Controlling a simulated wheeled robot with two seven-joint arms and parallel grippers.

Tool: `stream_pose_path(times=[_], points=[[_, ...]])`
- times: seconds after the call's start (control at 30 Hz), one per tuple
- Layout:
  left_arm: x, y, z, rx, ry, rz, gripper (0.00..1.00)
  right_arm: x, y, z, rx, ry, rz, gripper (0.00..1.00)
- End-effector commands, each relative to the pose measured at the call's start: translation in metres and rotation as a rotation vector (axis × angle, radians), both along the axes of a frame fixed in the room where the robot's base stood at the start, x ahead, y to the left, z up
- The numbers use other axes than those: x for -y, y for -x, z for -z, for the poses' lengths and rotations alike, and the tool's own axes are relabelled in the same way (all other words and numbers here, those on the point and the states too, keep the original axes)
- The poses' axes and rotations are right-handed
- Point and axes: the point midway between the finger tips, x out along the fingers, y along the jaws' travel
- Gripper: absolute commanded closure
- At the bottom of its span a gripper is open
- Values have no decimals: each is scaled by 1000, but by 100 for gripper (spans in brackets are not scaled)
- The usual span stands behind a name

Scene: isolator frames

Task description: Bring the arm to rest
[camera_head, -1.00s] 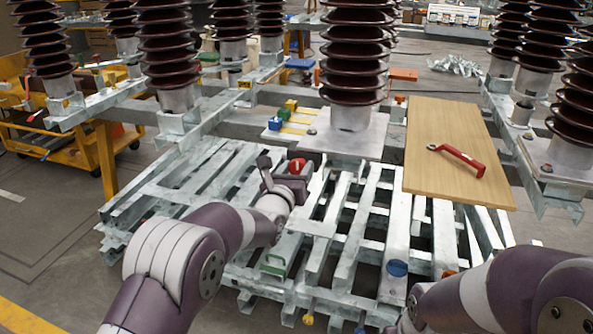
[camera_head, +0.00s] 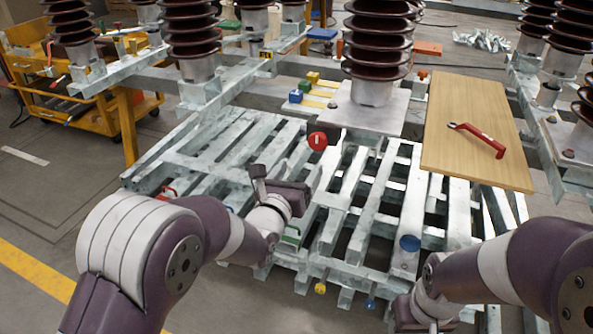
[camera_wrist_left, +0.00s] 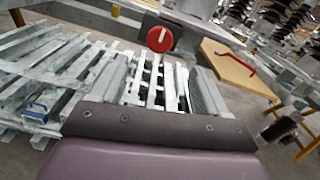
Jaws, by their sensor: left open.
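My left arm comes in from the left in the head view. Its gripper (camera_head: 279,184) is open and empty, above the slatted metal frame (camera_head: 357,188). A red round knob (camera_head: 317,141) with a white mark stands beyond the gripper, apart from it. The knob also shows in the left wrist view (camera_wrist_left: 160,39), past the two spread grey fingers (camera_wrist_left: 155,88).
A wooden board (camera_head: 470,115) carries a red-handled tool (camera_head: 478,138) on the right. Ribbed brown insulators (camera_head: 378,40) rise at the back. A yellow cart (camera_head: 75,85) stands at the left. Bare floor lies at left.

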Motion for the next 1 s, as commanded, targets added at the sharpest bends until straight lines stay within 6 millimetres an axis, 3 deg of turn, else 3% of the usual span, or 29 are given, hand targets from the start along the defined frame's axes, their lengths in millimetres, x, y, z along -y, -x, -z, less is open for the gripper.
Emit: stream_pose_path(times=[0.57,0.67,0.77,0.9,1.0], points=[[-2,7,1,-20,50,0,24,0,0,-1,0,0,0,47],[-3,8,18,-175,273,-15,24,0,0,-1,0,0,0,47],[-10,26,66,-519,653,-132,24,0,0,-1,0,0,0,47],[-36,74,118,-943,1251,-554,24,0,0,-1,0,0,0,47],[-60,117,140,-1066,1608,-948,24,0,0,-1,0,0,0,47]])
